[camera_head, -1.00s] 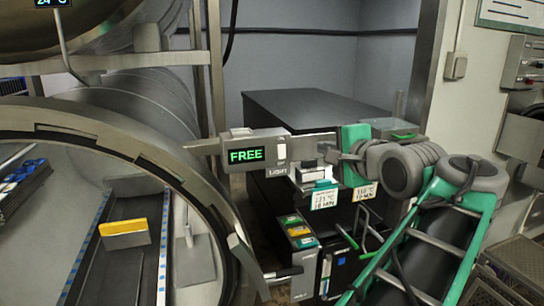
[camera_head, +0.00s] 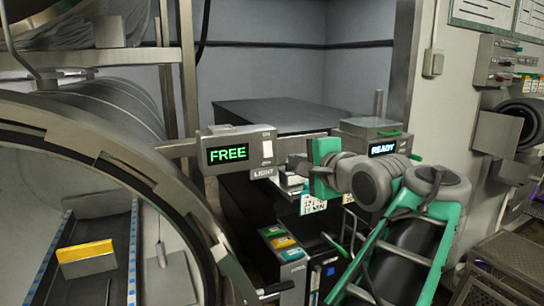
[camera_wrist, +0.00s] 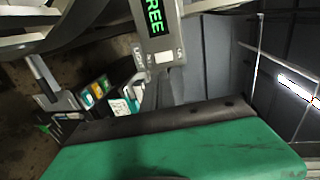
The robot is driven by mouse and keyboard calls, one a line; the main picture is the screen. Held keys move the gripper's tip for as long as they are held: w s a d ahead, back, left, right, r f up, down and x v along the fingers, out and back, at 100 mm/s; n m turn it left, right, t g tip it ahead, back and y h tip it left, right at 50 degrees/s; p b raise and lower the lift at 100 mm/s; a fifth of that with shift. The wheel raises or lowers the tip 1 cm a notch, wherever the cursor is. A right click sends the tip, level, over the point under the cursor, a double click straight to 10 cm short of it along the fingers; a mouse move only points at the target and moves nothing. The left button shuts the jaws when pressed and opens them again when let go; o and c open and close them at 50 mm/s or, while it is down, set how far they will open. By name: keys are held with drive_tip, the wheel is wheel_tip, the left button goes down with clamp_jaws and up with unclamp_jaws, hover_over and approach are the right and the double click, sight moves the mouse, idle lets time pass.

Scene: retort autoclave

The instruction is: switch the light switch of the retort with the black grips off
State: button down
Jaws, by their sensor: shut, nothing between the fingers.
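A grey panel box with a green FREE display (camera_head: 228,154) sticks out beside the round retort opening (camera_head: 150,185). A pale rocker, the light switch (camera_head: 267,149), is on its right part above a LIGHT label. In the wrist view the panel box (camera_wrist: 154,22) is at the top, with the switch (camera_wrist: 163,57) near its lower end. My gripper (camera_head: 291,167) is shut and empty, just right of the switch in the head view. Whether it touches the panel I cannot tell. The switch position is too small to tell.
A yellow-topped block (camera_head: 86,258) lies on the track inside the retort. Another panel with a READY display (camera_head: 382,149) stands behind my arm. Cartons (camera_head: 284,243) stand below the FREE panel. A dark flat-topped cabinet (camera_head: 270,112) is behind.

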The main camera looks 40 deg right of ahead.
sight(268, 154)
drive_tip(key=p+x, duration=0.3)
drive_tip(key=x, duration=1)
drive_tip(key=shift+w+d, duration=0.1)
drive_tip(key=shift+w, duration=0.15)
drive_tip(key=shift+f, duration=0.1)
